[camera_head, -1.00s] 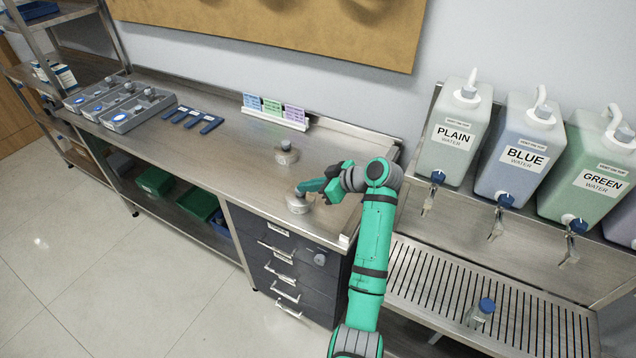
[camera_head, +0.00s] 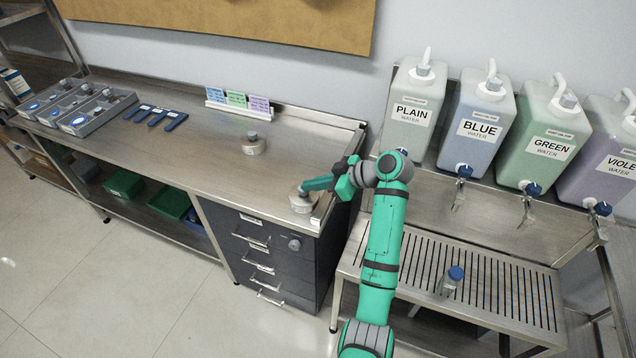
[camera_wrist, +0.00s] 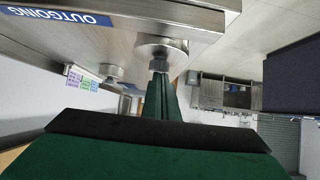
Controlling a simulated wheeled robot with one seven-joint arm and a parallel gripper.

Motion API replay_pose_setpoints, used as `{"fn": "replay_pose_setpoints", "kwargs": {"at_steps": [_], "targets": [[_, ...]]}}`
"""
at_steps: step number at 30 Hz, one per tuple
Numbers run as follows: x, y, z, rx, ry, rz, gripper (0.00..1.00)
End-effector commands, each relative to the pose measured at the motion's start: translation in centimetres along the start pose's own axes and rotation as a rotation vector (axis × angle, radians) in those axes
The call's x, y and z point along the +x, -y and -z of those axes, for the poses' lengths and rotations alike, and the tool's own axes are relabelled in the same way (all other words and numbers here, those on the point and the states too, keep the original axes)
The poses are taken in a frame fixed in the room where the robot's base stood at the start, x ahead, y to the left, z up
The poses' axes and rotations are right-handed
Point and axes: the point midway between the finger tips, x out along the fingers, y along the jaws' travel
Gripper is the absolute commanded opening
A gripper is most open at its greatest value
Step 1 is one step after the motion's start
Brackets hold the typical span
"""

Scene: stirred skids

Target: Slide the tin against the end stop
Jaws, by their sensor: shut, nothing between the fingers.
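A round silver tin (camera_head: 303,205) with a grey knob on top stands upright near the front right corner of the steel bench. My gripper (camera_head: 304,187) is shut and empty, its fingertips at the tin's knob. In the wrist view the tin (camera_wrist: 161,47) is just beyond my closed fingertips (camera_wrist: 160,74). The end stop (camera_head: 329,200) is the raised metal lip along the bench's right end, close beside the tin. I cannot tell whether they touch. A blue OUTGOING label (camera_wrist: 62,16) shows in the wrist view.
A second similar tin (camera_head: 252,146) stands farther back on the bench (camera_head: 215,165). Coloured cards (camera_head: 238,101) stand by the wall, with blue strips (camera_head: 155,116) and grey trays (camera_head: 85,107) at left. Water containers (camera_head: 478,125) and a slatted drain shelf (camera_head: 500,290) are at right.

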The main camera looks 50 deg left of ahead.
Motion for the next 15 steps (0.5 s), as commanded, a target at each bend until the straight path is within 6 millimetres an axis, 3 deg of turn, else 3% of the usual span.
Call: {"fn": "replay_pose_setpoints", "kwargs": {"at_steps": [1,15], "targets": [[0.46,0.26,-1.22,0.018,0.018,0.012,0.0],[0.38,0.33,-0.73,0.014,0.018,0.015,0.0]]}}
